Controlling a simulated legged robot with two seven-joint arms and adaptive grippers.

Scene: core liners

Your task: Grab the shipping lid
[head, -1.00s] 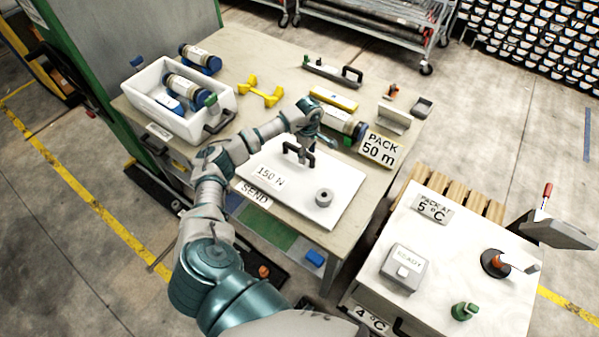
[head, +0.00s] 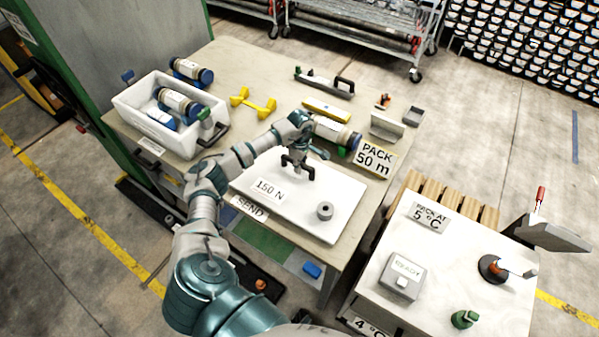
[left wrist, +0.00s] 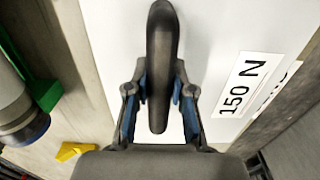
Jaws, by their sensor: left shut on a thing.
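The shipping lid (head: 345,197) is a flat white panel with a "150 N" label and a dark upright handle, lying at the front of the bench. It also shows in the left wrist view (left wrist: 215,40). My left gripper (head: 298,165) is at the handle. In the left wrist view its two blue-padded fingers (left wrist: 158,108) stand on either side of the black handle (left wrist: 160,50), and it is shut on it. My right gripper is not in view.
A white open crate (head: 128,98) with blue-capped core liners stands at the bench's left. Another liner (head: 330,131) lies behind the lid, near a "PACK 50 m" sign (head: 375,160). Yellow supports (head: 253,103) stand farther back. A white-topped cart (head: 440,265) is at right.

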